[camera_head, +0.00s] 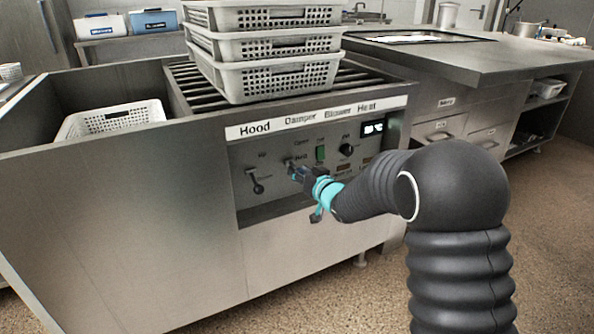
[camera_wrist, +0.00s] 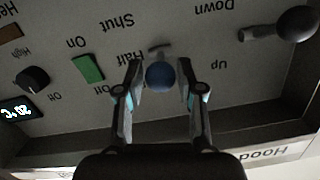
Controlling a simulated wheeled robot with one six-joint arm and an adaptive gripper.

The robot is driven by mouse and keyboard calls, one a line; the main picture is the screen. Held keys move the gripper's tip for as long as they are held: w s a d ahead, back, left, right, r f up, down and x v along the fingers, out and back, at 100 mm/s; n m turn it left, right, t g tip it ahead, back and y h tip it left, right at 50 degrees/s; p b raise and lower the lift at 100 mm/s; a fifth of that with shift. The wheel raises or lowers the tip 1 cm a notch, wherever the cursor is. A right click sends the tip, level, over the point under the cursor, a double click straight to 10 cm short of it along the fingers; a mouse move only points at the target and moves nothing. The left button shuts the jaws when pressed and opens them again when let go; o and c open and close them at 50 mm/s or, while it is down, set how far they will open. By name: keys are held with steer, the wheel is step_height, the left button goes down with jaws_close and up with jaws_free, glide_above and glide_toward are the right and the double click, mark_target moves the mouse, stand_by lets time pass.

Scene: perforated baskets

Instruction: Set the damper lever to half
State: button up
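The damper lever's blue round knob (camera_wrist: 160,76) sits between the two fingers of my gripper (camera_wrist: 160,64) in the wrist view, which shows the panel upside down. A gap shows on each side of the knob, so the gripper is open around it. The lever's short metal stem (camera_wrist: 160,48) shows behind the knob. The knob appears beside the "Half" label (camera_wrist: 125,56); the "Shut" label (camera_wrist: 116,19) is farther up the picture. "Open" is partly hidden by a finger. In the head view my gripper (camera_head: 300,172) reaches the control panel (camera_head: 275,195) and mostly covers the lever.
The hood lever (camera_wrist: 297,25) with a dark ball stands beside the damper. The green blower switch (camera_wrist: 88,69), heat knob (camera_wrist: 33,79) and display (camera_wrist: 20,109) are on its other side. Stacked white baskets (camera_head: 275,80) stand above the panel; another basket (camera_head: 112,118) sits left.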

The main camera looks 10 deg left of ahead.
steer(key=v, duration=0.9)
steer(key=s+d+f+g+h, duration=0.1)
steer(key=d+f+g+h, duration=0.1)
steer(key=d+f+h, duration=0.55)
steer(key=s+d+f+m+g+h, duration=0.2)
steer(key=s+d+f+g, duration=0.1)
steer(key=s+d, duration=0.4)
steer(key=s+d+r+m, duration=0.1)
steer(key=s+d+r, duration=0.3)
steer(key=s, duration=0.5)
steer(key=s+d+r+m+g+h, duration=0.1)
steer(key=s+d+r, duration=0.4)
steer(key=s, duration=0.4)
steer(key=s+d+r+m, duration=0.2)
steer(key=s+d+r, duration=0.2)
steer(key=s, duration=0.6)
steer(key=shift+d+r+h, duration=0.2)
steer(key=shift+r+h, duration=0.15)
steer(key=shift+r, duration=0.2)
